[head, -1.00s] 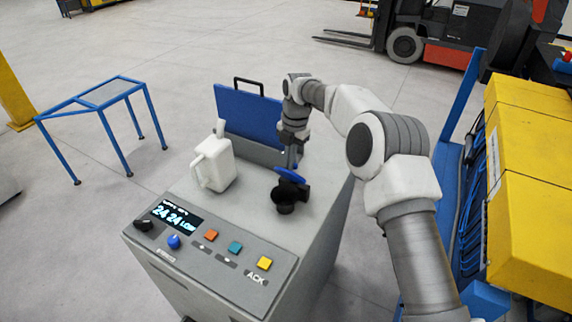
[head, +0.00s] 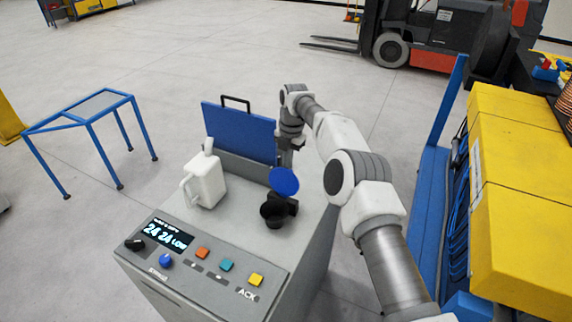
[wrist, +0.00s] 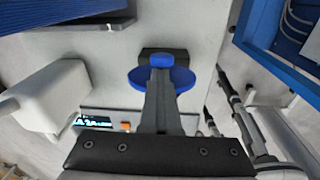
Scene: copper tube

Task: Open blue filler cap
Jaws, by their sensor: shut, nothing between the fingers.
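The blue filler cap (head: 284,181) stands tilted up at the back of the black filler neck (head: 276,213), its round face toward the head camera. The neck's dark opening shows in front of it. My gripper (head: 287,158) is just behind the cap, its fingertips partly hidden by the cap in the head view. In the wrist view, my gripper (wrist: 160,78) is shut and empty, with the blue cap (wrist: 184,78) showing around and beyond its fingertips. Whether the fingers touch the cap cannot be told.
The neck sits on the grey cabinet top (head: 240,215). A white jug (head: 205,180) stands to its left, and a raised blue panel (head: 238,132) behind. A control panel with a lit display (head: 168,234) is at the front. Yellow boxes (head: 525,180) stand at the right.

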